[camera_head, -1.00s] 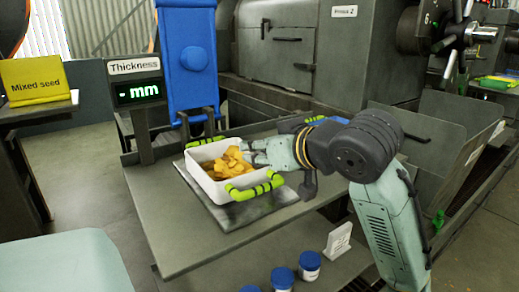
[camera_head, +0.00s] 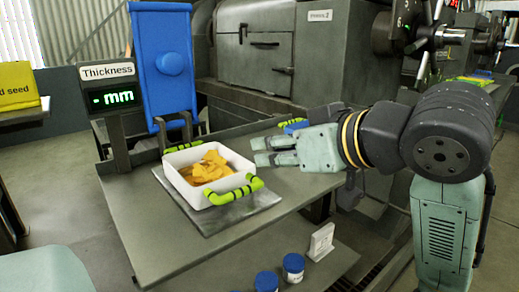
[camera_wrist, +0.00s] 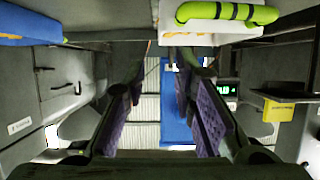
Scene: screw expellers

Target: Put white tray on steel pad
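The white tray (camera_head: 203,197) has green-and-black handles and holds yellow-orange flat pieces (camera_head: 208,167). In the wrist view my gripper (camera_wrist: 162,75) is also open and empty. Part of the tray (camera_wrist: 208,31) and one green handle show at the top right there.
The pad lies on a grey table (camera_head: 150,235). A thickness display (camera_head: 112,97) and a blue upright device (camera_head: 166,60) stand behind the tray. Another blue item with a green handle (camera_head: 292,125) is behind my gripper. Blue-capped jars (camera_head: 293,267) stand below the table's front edge.

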